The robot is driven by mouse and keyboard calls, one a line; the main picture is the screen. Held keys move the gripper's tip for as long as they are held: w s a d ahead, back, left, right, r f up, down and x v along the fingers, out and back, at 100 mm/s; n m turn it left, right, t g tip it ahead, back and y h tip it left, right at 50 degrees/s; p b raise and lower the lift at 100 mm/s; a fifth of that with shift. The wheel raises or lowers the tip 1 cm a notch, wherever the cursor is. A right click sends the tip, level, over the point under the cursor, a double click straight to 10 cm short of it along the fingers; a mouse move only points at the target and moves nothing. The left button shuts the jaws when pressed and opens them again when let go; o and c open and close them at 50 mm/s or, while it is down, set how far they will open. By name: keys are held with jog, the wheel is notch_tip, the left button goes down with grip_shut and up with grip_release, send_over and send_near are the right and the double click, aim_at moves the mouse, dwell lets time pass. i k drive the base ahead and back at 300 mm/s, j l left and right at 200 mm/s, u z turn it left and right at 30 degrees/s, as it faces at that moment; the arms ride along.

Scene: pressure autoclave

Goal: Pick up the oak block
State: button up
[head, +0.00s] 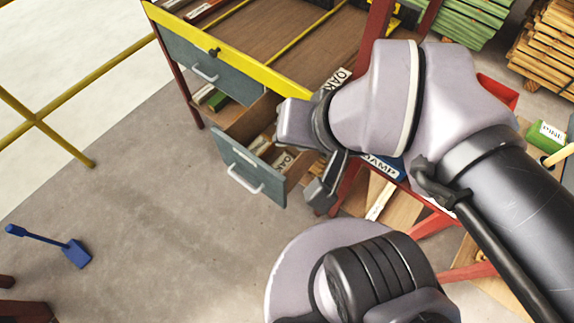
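A pale wooden block lettered OAK (285,160) lies in the pulled-out lower drawer (251,178) of the workbench, partly hidden by my gripper. Another light piece (338,77), whose lettering also seems to read OAK, lies on the bench top beside my wrist. My gripper (322,188) hangs over the right side of the open drawer, to the right of the block in it. I cannot see clearly between the fingers, so whether they are open or hold anything is unclear.
A blue bin lettered DAMP (388,166) sits right of my gripper. Green planks (465,18) and stacked timber (545,45) stand behind. A yellow rail (65,95) is at left. Floor left of the drawer is mostly clear.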

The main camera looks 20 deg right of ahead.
aim_at(281, 163)
jog(key=i+l+u, duration=0.15)
jog(key=u, duration=0.2)
jog(key=i+l+u, duration=0.15)
jog(key=u, duration=0.2)
jog(key=i+l+u, duration=0.1)
jog(key=l+u, duration=0.25)
jog(key=j, duration=0.1)
